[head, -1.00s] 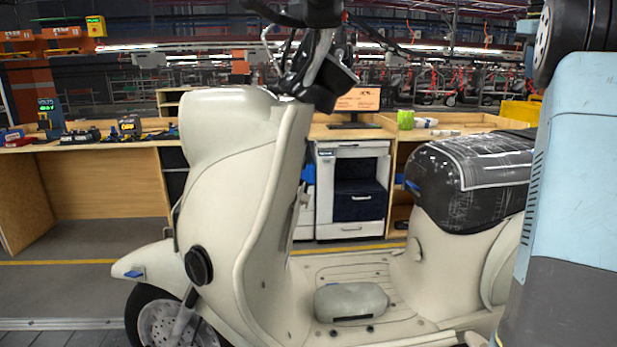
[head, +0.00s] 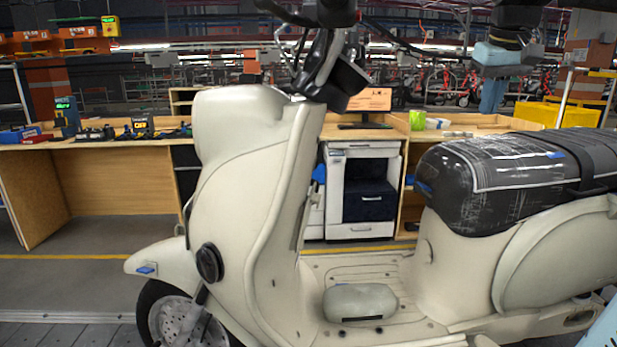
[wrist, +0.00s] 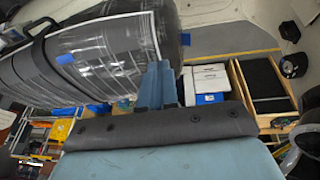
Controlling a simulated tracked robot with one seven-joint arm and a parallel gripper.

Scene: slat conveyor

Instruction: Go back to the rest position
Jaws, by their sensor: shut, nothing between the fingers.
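My gripper (wrist: 158,85) shows in the wrist view as two light blue fingers close together, shut and empty. They point toward the scooter's side and the cabinets and look apart from anything. Light blue parts of my arm show at the upper right and at the lower right corner. The cream scooter (head: 245,190) stands upright in front of me. Its black seat (head: 500,180), wrapped in clear film, is on the right and also shows at the upper left of the wrist view (wrist: 110,55).
A grey-green rounded piece (head: 360,302) sits on the scooter's footboard. Behind are a wooden workbench (head: 110,146) with tools, a white cabinet (head: 362,150), a monitor (head: 368,100) and a yellow crate (head: 565,116). The floor left of the scooter is clear.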

